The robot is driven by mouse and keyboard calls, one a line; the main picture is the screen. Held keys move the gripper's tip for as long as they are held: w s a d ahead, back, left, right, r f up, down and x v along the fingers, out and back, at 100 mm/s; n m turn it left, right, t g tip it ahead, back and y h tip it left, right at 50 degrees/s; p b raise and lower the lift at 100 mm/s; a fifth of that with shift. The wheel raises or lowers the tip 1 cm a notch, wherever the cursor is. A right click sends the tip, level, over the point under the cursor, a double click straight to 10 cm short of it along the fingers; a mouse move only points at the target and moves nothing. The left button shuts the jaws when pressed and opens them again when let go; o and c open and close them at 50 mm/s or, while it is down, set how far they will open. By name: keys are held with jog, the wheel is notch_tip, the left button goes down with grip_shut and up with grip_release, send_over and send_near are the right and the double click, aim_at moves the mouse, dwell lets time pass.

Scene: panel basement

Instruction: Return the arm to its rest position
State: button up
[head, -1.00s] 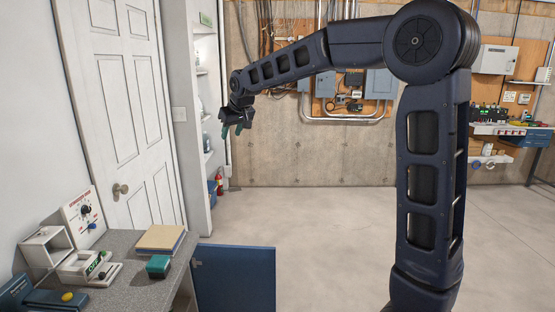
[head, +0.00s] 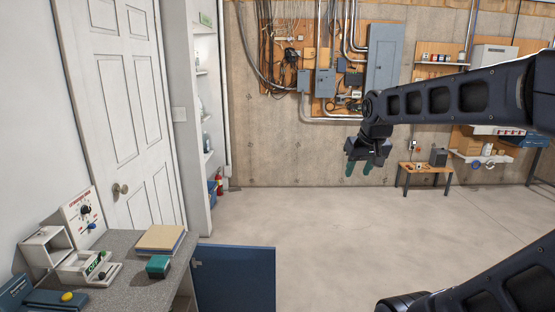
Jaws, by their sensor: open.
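My gripper (head: 367,160) hangs at the end of my dark blue arm (head: 440,98), right of the picture's middle. Its two green-tipped fingers point down and are apart, with nothing between them. It is in the air in front of the concrete wall, clear of the desk and everything on it. The arm comes in from the right edge, and part of it is out of view there.
A grey desk (head: 137,277) at lower left holds a control panel (head: 82,215), a teal block (head: 158,266) and stacked boards (head: 160,239). A blue door panel (head: 235,278) stands beside it. A wooden bench (head: 427,171) is by the back wall. The middle floor is open.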

jog(key=s+d+f+m, duration=0.1)
jog(key=s+d+f, duration=0.4)
jog(key=s, duration=0.3)
jog(key=shift+s+m+h, duration=0.3)
jog(key=shift+m, duration=0.1)
jog(key=shift+a+f, duration=0.1)
dwell(0.4)
